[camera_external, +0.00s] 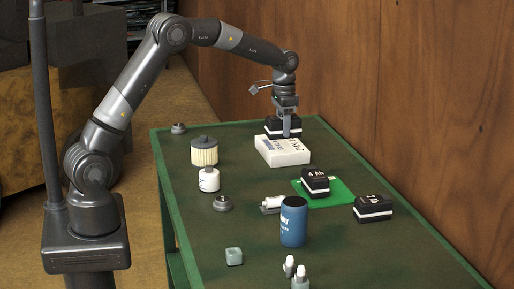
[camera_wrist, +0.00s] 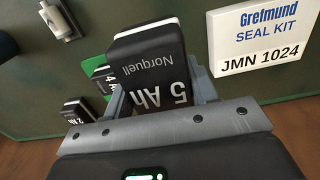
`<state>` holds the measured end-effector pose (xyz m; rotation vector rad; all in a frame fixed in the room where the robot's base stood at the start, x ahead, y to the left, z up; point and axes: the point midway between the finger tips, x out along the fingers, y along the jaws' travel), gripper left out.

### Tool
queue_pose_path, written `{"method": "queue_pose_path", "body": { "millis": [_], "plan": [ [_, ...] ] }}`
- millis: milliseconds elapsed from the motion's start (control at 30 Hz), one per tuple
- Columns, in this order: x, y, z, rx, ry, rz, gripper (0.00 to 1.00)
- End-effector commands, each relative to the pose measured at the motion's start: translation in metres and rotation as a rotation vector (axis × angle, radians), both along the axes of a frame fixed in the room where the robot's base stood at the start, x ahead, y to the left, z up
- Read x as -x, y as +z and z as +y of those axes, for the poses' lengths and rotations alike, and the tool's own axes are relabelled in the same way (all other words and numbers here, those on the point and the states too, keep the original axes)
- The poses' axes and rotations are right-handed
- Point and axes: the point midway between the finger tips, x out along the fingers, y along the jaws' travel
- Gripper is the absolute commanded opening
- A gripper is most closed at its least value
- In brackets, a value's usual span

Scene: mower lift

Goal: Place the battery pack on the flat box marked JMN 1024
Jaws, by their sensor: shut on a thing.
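My gripper (camera_external: 286,133) is shut on a black and white battery pack (camera_external: 271,124) at the far end of the table. In the wrist view the battery pack (camera_wrist: 148,58) reads "Norquell 5 Ah" and sits between both fingers. The flat white box (camera_external: 284,152) lies on the table, just in front of the held pack in the external view. In the wrist view the box (camera_wrist: 258,38), marked "Grefmund SEAL KIT JMN 1024", is to the right of the pack, with no overlap. The pack's exact height and its underside are hidden.
A 4 Ah pack (camera_external: 315,182) stands on a green mat (camera_external: 340,195), with another pack (camera_external: 373,208) to the right. A filter (camera_external: 204,151), a white bottle (camera_external: 209,180) and a blue can (camera_external: 293,222) stand on the table. A wooden wall (camera_external: 440,100) runs along the right.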

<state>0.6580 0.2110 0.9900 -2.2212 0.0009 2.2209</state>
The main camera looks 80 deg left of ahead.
Motion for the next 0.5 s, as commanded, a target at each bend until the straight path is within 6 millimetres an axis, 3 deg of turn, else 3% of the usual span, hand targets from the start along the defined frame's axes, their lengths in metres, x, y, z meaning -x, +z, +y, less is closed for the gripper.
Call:
{"method": "queue_pose_path", "body": {
  "millis": [267, 500],
  "plan": [
    [-0.019, 0.007, 0.025, 0.000, 0.002, -0.001, 0.15],
    [-0.022, -0.018, 0.065, 0.000, 0.005, 0.001, 0.15]
  ]
}}
